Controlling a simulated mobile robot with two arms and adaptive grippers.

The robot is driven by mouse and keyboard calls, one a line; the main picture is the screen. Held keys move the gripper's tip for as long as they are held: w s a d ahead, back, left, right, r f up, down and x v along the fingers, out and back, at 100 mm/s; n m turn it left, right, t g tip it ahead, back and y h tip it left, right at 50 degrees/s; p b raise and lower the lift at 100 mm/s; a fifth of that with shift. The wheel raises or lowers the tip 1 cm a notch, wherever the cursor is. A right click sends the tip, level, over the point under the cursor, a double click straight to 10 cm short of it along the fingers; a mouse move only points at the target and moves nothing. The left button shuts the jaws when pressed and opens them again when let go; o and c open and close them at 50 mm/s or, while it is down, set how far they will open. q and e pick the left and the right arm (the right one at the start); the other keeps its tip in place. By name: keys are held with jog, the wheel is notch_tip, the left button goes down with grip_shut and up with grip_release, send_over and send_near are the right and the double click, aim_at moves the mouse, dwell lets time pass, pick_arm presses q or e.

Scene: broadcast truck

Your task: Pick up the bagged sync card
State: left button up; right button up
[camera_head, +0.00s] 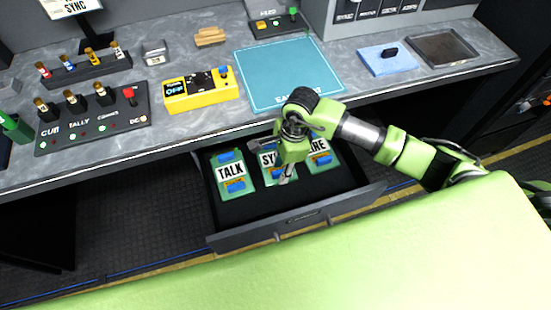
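The bagged sync card (268,159) lies in the open drawer (255,231), between two other bagged cards. It has a white label, of which "SY" shows, and blue and orange parts below. My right arm covers its right side. My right gripper (286,178) points down into the drawer at the sync card's right edge. Its fingers are small and partly hidden, so I cannot tell whether they are open or touch the card. My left gripper is not in view.
A bagged TALK card (231,171) lies left of the sync card, and another bagged card (322,157) lies right, its label partly hidden. The desk above holds a teal mat (285,75), a yellow box (200,92), a dark switch panel (95,122) and a grey tray (442,48).

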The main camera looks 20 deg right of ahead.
jog(key=shift+f, duration=0.4)
grip_shut()
